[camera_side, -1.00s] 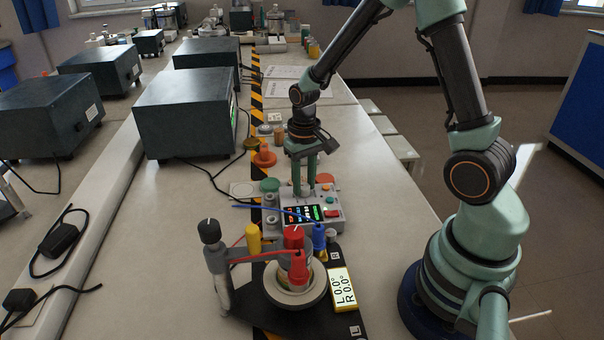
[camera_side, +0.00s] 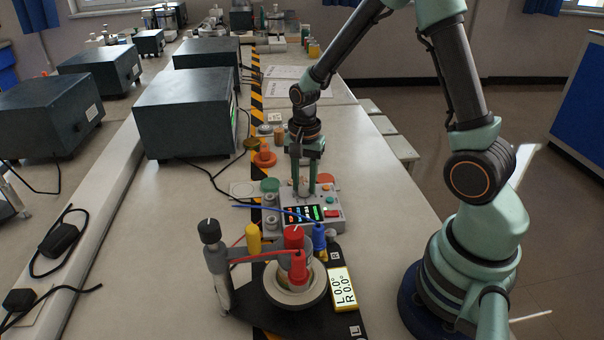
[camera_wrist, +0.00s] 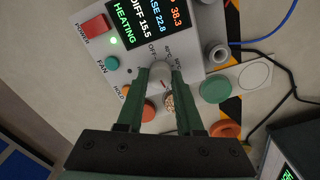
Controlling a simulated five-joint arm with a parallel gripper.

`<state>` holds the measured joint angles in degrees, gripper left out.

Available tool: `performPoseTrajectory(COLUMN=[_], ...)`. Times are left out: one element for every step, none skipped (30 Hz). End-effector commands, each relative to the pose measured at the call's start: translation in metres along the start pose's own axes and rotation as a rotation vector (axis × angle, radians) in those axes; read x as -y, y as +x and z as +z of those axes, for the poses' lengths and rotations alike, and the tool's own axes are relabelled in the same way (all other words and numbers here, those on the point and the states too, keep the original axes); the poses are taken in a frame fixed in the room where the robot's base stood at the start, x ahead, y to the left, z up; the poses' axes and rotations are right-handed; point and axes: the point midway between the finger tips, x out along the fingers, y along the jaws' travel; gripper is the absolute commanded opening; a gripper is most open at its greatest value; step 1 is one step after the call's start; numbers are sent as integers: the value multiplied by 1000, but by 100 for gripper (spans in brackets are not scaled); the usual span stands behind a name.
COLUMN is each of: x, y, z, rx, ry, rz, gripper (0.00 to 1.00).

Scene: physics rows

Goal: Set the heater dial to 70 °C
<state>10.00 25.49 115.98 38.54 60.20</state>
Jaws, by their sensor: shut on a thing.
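The heater unit (camera_side: 338,219) is a pale box with a small screen and coloured buttons on the bench. My gripper (camera_side: 304,189) points down at its back part, with its two green fingers around the dial. In the wrist view my gripper (camera_wrist: 158,76) is shut on the pale grey dial (camera_wrist: 161,70), one finger on each side. A small red mark shows on the dial. OFF and some temperature marks show around it, partly covered by the fingers. The screen (camera_wrist: 152,20) reads HEATING, 38.3, BASE 22.8 and DIFF 15.5.
A red power switch (camera_wrist: 95,24) and a green fan button (camera_wrist: 112,63) sit beside the screen. A stand with a round dish (camera_side: 296,290) and red and blue plugs is in front of the heater. Dark instrument boxes (camera_side: 185,115) stand at left. Cables cross the bench.

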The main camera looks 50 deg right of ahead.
Motion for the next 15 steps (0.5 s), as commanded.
performPoseTrajectory(x=[0,0,0,0,0,0,0,0,0,0,0,0,0,0,0], y=[-1,-1,-1,-1,-1,-1,-1,-1,-1,-1,-1,-1,-1,-1,-1], z=[0,0,0,0,0,0,0,0,0,0,0,0,0,0,0], rx=[0,0,0,0,0,0,0,0,0,0,0,0,0,0,0], ry=[27,43,64,77,90,105,115,125,134,141,147,154,158,161,164], rz=[1,1,1,1,1,1,1,1,1,1,1,1,1,1,1], gripper=[0,0,0,0,0,0,0,0,0,0,0,0,0,0,0])
